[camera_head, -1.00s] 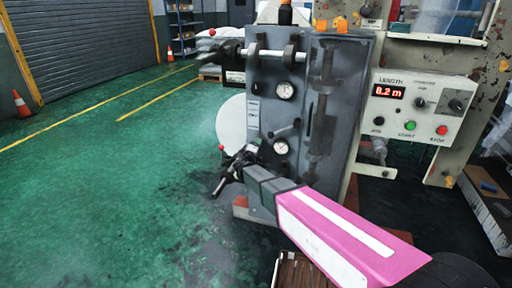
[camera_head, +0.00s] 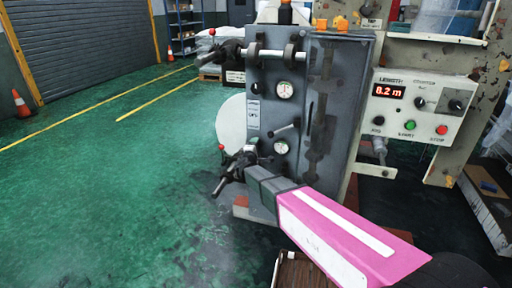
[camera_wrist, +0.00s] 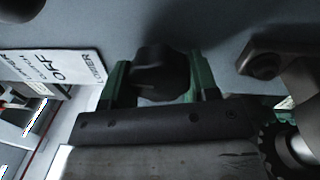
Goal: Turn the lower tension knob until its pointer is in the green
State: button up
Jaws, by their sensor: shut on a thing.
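The lower tension knob (camera_wrist: 160,72) is black and sits between the two green fingers of my gripper (camera_wrist: 160,84) in the wrist view. The fingers are shut on it, one on each side. In the head view my gripper (camera_head: 243,162) is at the lower left of the grey tower panel (camera_head: 338,135), at the end of my pink arm. The knob is mostly hidden there. The lower gauge (camera_head: 281,147) is white and round, just right of my gripper. Its pointer and any green band are too small to read.
An upper black knob (camera_head: 256,88) and upper gauge (camera_head: 284,89) sit higher on the panel. A small lever (camera_head: 286,128) is between the gauges. A white label (camera_wrist: 62,68) reading OFF and a metal rod flank the gripper. Green floor is open at left.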

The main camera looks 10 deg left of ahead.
jog(key=shift+f, duration=0.1)
jog(key=o, duration=0.9)
jog(key=shift+s, duration=0.1)
jog(key=s, duration=0.7)
jog(key=s+a, duration=0.1)
jog(key=s, duration=0.2)
jog(key=shift+s+f, duration=0.35)
jog(key=shift+f, duration=0.05)
